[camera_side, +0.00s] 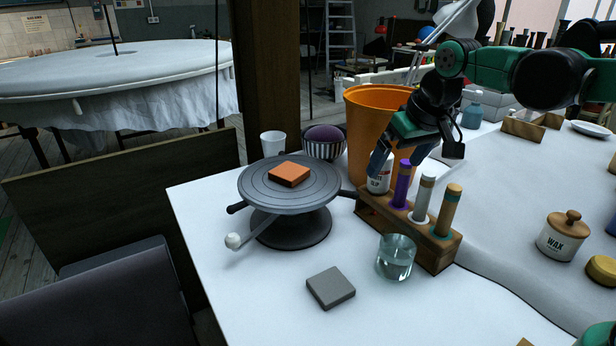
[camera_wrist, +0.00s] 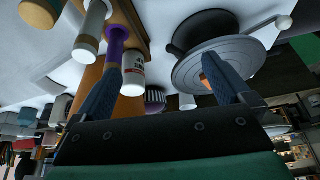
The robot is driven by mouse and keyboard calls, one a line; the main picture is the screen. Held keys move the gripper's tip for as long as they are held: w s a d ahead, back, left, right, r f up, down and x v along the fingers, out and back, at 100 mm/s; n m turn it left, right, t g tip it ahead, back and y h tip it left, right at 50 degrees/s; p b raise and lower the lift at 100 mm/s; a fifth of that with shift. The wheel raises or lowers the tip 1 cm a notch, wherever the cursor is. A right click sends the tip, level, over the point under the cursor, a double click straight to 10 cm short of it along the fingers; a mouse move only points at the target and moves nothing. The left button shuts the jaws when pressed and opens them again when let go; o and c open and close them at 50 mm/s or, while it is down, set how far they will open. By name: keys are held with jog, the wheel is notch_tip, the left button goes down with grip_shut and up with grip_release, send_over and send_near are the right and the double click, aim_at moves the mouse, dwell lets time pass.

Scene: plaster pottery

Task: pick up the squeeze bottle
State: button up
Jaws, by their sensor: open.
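A white labelled bottle (camera_side: 378,184), seemingly the squeeze bottle, stands upright at the far end of the wooden rack (camera_side: 436,256); its upper part is hidden behind my finger. My gripper (camera_side: 397,162) is open, pointing down just above and around the rack's far end. In the wrist view my gripper (camera_wrist: 166,64) has its two fingers wide apart with nothing held between them. I cannot tell whether a finger touches the bottle.
Purple (camera_side: 402,186), white (camera_side: 424,196) and tan (camera_side: 447,208) tubes stand in the rack close to my gripper. An orange bucket (camera_side: 362,112) stands right behind. A turntable (camera_side: 290,194) with an orange block (camera_side: 289,174) is left. A glass (camera_side: 396,258) stands in front.

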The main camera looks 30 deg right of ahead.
aim_at(378, 184)
jog(key=w+d+f+g, duration=0.1)
jog(key=w+d, duration=0.1)
jog(key=w, duration=0.1)
jog(key=w+d+f+m+g, duration=0.1)
jog(key=w+d+g, duration=0.1)
jog(key=w+d, duration=0.1)
jog(key=w+d+f+m+g, duration=0.1)
jog(key=w+d, duration=0.1)
jog(key=w, duration=0.2)
jog(key=shift+d, duration=0.2)
jog(key=shift+w+d+f+m+g, duration=0.15)
jog(key=shift+d+f+m+g, duration=0.15)
jog(key=shift+f, duration=2.8)
jog(key=shift+a, duration=0.1)
jog(key=c, duration=0.8)
